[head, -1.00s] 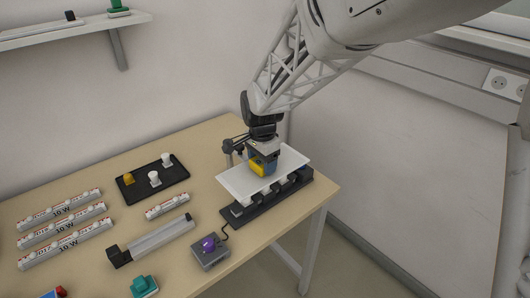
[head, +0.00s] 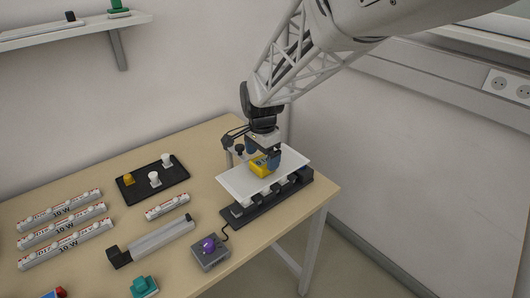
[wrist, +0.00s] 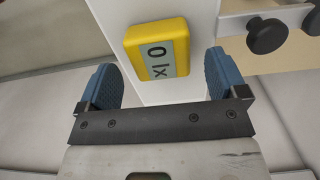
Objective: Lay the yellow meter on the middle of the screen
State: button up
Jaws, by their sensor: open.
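The yellow meter (head: 261,166) lies on the white screen (head: 236,182), near the screen's middle and a little toward its far side in the head view. In the wrist view the yellow meter (wrist: 157,50) shows its pale display with dark marks, face toward the camera. The white screen (wrist: 200,85) is under it. My gripper (head: 264,158) is just above the meter with its blue fingers spread apart. In the wrist view my gripper (wrist: 160,80) is open, with one finger on each side and the meter beyond the fingertips, apart from both.
The screen rests on a dark base (head: 265,202) with several pale supports. A grey box with a purple knob (head: 209,245) stands in front of it. A black tray (head: 151,181) with pegs lies to the left. A dark round knob (wrist: 267,35) is close beside my gripper.

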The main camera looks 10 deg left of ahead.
aim_at(264, 162)
notch_tip(264, 162, up, 10)
jog(key=shift+f, duration=0.25)
dwell(0.4)
jog(key=shift+d, duration=0.1)
dwell(0.4)
jog(key=s+d+r+n+t, duration=0.1)
jog(key=s+d+r+n, duration=0.1)
jog(key=s+d, duration=0.5)
jog(key=s+d+r+n, duration=0.2)
jog(key=s+d, duration=0.3)
jog(key=d, duration=0.3)
jog(key=s+d+f+n, duration=0.2)
jog(key=s+d, duration=0.3)
jog(key=s, duration=0.3)
jog(key=s+d+f+n+t, duration=0.1)
jog(key=s+d+f+n, duration=0.1)
jog(key=s+d, duration=0.3)
jog(key=s, duration=0.4)
jog(key=shift+s+d+n+t, duration=0.15)
jog(key=shift+d+n+t, duration=0.15)
jog(key=shift+d+n, duration=0.1)
